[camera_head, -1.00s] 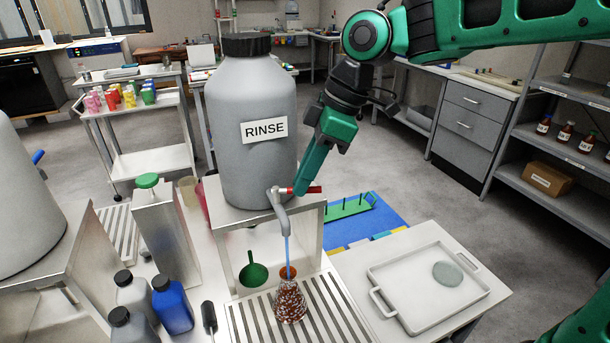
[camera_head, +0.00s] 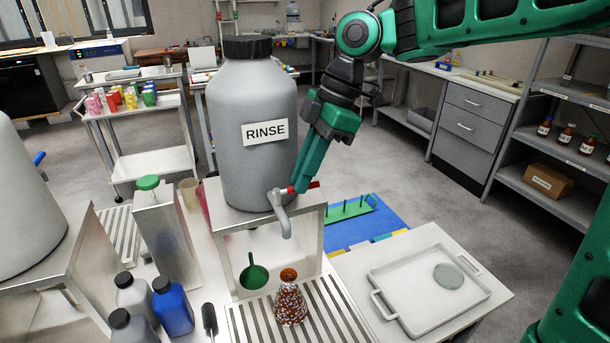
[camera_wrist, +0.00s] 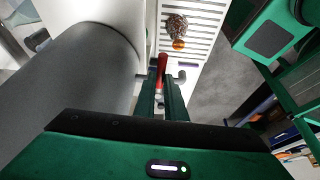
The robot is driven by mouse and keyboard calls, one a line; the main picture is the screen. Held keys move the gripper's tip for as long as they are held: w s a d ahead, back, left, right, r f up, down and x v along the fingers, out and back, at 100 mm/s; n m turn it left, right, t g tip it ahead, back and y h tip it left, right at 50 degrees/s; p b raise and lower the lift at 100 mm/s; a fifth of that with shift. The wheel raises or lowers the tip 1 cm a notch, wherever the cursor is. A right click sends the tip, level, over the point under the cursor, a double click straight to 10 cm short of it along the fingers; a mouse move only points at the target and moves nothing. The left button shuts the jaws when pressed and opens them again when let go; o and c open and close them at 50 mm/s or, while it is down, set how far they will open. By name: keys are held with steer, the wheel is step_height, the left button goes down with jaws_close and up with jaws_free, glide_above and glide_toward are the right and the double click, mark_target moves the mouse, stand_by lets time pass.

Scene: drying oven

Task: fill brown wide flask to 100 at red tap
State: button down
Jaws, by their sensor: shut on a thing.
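The brown flask (camera_head: 290,303) stands upright on the slatted drip grate (camera_head: 245,322), under the spout of the tap (camera_head: 281,208). It also shows in the wrist view (camera_wrist: 176,28), with its orange-brown neck toward the camera. The level inside cannot be read. The tap has a red lever (camera_head: 313,185) and sits low on the grey RINSE container (camera_head: 252,140). No stream shows below the spout. My gripper (camera_head: 303,186) is shut on the red lever, which lies between the fingers in the wrist view (camera_wrist: 162,64).
A green funnel (camera_head: 253,275) is behind the flask on the left. Grey and blue bottles (camera_head: 173,306) stand left of the grate. A white tray (camera_head: 405,325) with a round glass dish (camera_head: 448,276) is on the right. A green rack (camera_head: 350,210) lies on a blue mat behind.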

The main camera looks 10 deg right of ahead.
steer(key=c, duration=1.7)
jaws_free()
steer(key=shift+c, duration=0.2)
steer(key=v, duration=1)
steer(key=d+f+m+t, duration=0.2)
steer(key=d+f+m, duration=0.2)
steer(key=d+m, duration=0.5)
steer(key=s+d+f+m+h, duration=0.2)
steer(key=s+d+f+m, duration=0.6)
steer(key=s+d, duration=0.3)
steer(key=s+d+f+m+g+h, duration=0.1)
steer(key=s+d+f+m+h, duration=0.1)
steer(key=s+d+f+m, duration=0.6)
steer(key=s+d+m, duration=0.1)
steer(key=s+d, duration=0.2)
steer(key=shift+d+f+m, duration=0.2)
steer(key=shift+d+m, duration=0.05)
steer(key=shift+m, duration=0.15)
